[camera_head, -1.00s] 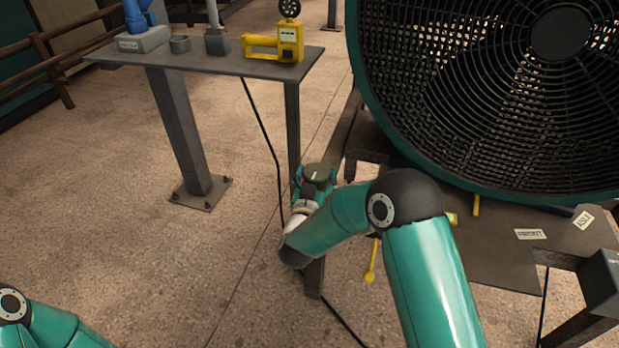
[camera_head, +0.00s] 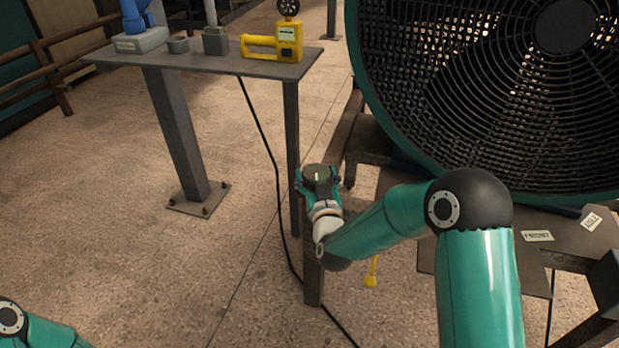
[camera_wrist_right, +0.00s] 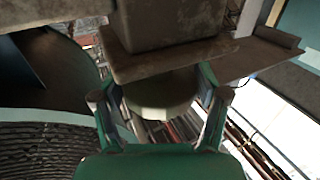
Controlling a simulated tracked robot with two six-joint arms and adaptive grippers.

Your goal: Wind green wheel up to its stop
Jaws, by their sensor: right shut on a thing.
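The green wheel (camera_head: 316,171) shows in the head view as a dark olive disc with a pale mark, at the end of the rack beside the large fan. My right gripper (camera_head: 319,181) has its fingers on either side of the wheel and is shut on it. In the right wrist view, the pale greenish wheel (camera_wrist_right: 161,98) sits between the two fingers, under a dark block. The block hides part of its upper side. My left gripper is outside the view; only a piece of the left arm shows at the lower left.
The large caged fan (camera_head: 490,90) stands close on the right. A grey table (camera_head: 215,66) at the back left carries a yellow device (camera_head: 287,42) and a blue-and-grey device (camera_head: 140,38). A yellow-tipped lever (camera_head: 371,279) hangs below the fan stand. Floor at left is clear.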

